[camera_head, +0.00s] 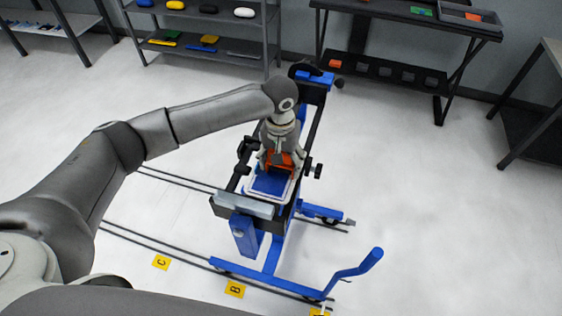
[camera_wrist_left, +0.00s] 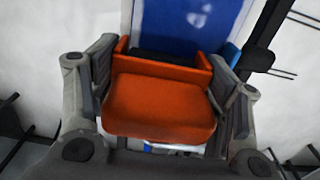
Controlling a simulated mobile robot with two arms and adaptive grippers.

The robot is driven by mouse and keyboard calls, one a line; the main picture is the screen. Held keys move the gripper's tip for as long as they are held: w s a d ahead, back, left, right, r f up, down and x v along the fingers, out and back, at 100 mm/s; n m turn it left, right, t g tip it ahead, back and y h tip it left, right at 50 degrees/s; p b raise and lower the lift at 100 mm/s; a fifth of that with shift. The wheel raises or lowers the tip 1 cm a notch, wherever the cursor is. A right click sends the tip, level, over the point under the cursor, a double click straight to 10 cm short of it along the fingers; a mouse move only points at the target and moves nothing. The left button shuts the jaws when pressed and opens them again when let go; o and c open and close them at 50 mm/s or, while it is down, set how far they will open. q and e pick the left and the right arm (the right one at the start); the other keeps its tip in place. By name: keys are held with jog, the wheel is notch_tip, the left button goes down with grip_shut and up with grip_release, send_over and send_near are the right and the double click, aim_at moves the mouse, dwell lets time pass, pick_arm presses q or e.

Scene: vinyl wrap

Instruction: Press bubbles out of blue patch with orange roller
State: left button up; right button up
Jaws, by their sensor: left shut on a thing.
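The orange roller (camera_wrist_left: 160,105) is held between the fingers of my left gripper (camera_wrist_left: 165,88). In the head view my left gripper (camera_head: 281,158) points down over the far part of the panel, with orange of the roller showing between its fingers. The blue patch (camera_head: 270,183) lies on a white panel (camera_head: 255,197) clamped in a blue and black stand. In the left wrist view the patch (camera_wrist_left: 185,30) extends beyond the roller, with a pale glossy spot on it. The roller's underside is hidden, so I cannot tell whether it touches the patch. My right gripper is not in view.
The blue stand (camera_head: 245,237) has black knobs beside the panel and a blue handle (camera_head: 362,265) at the front right. Dark rails and yellow floor markers (camera_head: 235,289) lie in front. Shelves (camera_head: 205,45) and a dark bench (camera_head: 410,20) stand behind.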

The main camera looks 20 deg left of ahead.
pick_arm(q)
jog(key=shift+w, duration=1)
jog(key=shift+w+d+p, duration=0.1)
jog(key=shift+p, duration=0.3)
jog(key=shift+w, duration=0.1)
notch_tip(320, 180, up, 7)
jog(key=p, duration=0.8)
jog(key=shift+w, duration=0.15)
